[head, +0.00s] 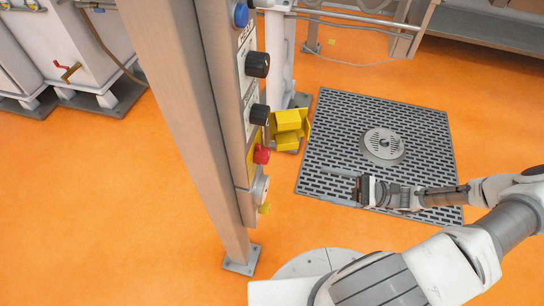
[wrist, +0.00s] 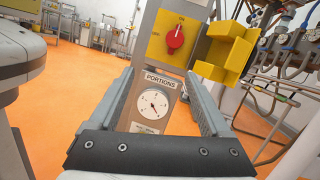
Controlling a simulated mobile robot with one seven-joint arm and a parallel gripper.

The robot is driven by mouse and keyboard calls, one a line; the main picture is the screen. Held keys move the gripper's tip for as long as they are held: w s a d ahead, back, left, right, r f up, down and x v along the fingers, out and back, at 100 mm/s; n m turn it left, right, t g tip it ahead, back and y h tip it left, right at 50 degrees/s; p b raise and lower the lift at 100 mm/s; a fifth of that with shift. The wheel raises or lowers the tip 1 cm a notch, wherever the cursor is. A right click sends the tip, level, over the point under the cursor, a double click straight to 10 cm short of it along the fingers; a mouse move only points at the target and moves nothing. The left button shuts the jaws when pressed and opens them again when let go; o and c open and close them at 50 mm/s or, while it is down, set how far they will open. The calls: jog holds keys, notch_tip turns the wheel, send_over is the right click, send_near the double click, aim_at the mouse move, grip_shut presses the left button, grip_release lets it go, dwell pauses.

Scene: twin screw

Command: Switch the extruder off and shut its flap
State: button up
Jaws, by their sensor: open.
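The extruder's red rotary knob (wrist: 175,39) sits on a yellow plate (wrist: 160,49) on a steel post; its small position labels are too blurred to read surely. The red knob (head: 262,155) also shows low on the post in the head view. The yellow flap (wrist: 226,54), a box-like cover, stands swung open to the right of the knob; it also shows in the head view (head: 287,126). My gripper (wrist: 162,78) is open and empty, facing the panel, with the knob ahead of and above its fingers. In the head view my gripper (head: 328,172) is right of the post, apart from it.
A PORTIONS dial (wrist: 152,104) sits below the knob, seen between my fingers. Black knobs (head: 258,65) and a blue button (head: 241,15) are higher on the post. A floor grate (head: 335,125) lies under my arm. Pipes and valves (wrist: 290,50) stand at the right.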

jog(key=m+t+y, duration=0.1)
jog(key=t, duration=0.1)
jog(key=b, duration=0.1)
send_near(262, 155)
jog(key=w+a+r, duration=0.1)
jog(key=w+a, duration=0.1)
jog(key=a, duration=0.5)
jog(key=shift+w+t, duration=0.3)
jog(key=shift+w, duration=0.1)
jog(key=shift+c, duration=0.3)
grip_shut()
